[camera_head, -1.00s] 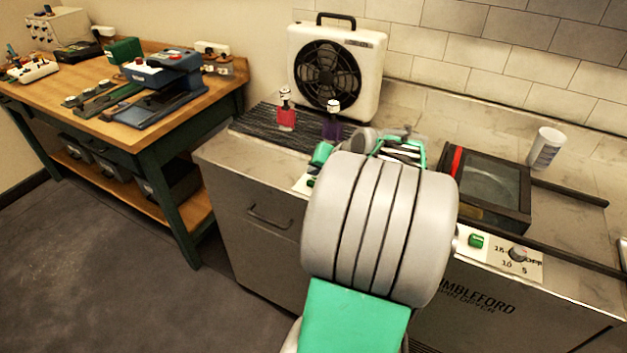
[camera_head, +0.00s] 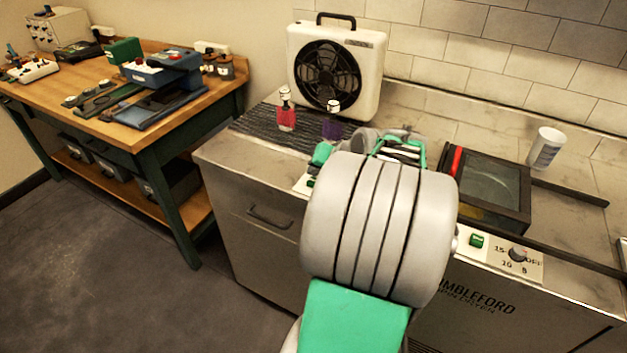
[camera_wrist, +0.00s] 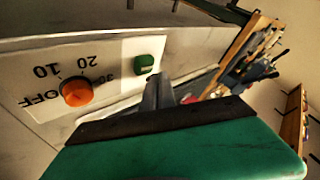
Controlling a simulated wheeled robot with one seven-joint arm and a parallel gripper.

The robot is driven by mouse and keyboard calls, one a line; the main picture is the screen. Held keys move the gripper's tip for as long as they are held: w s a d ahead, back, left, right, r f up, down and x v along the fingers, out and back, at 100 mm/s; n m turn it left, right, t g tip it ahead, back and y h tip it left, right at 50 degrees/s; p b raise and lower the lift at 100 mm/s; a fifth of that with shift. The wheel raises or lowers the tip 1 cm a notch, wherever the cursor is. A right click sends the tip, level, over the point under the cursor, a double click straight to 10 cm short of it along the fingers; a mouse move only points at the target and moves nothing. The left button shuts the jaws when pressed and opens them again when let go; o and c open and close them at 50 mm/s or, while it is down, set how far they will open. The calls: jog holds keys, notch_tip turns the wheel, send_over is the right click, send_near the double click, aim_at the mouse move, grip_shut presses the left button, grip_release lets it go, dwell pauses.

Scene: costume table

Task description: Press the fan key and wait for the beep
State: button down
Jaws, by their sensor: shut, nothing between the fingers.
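A white box fan (camera_head: 365,95) with a dark round grille stands at the back of the counter. In the wrist view, a green key (camera_wrist: 144,64) sits on a pale front panel (camera_wrist: 108,64) beside an orange dial (camera_wrist: 76,92) marked OFF, 10, 20 and 30. My gripper (camera_wrist: 158,88) is shut and empty, its tips close by the green key. I cannot tell whether they touch it. In the head view my arm hides the fingers and most of this left panel. Another green key (camera_head: 477,241) shows on the right panel, beside a grey dial (camera_head: 517,254).
A dark framed lid (camera_head: 492,190) and a white cup (camera_head: 545,148) are to the right. A wooden workbench (camera_head: 120,133) stands at the left, with bare floor before it.

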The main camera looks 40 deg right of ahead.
jog(key=shift+f, duration=0.1)
jog(key=shift+f+b, duration=0.3)
jog(key=shift+f+b, duration=0.35)
jog(key=shift+f, duration=0.2)
dwell(0.6)
jog(key=shift+r, duration=0.15)
jog(key=shift+r+p, duration=0.75)
jog(key=shift+r, duration=0.05)
notch_tip(320, 180, up, 5)
jog(key=p, duration=0.4)
jog(key=shift+r, duration=0.1)
dwell(0.5)
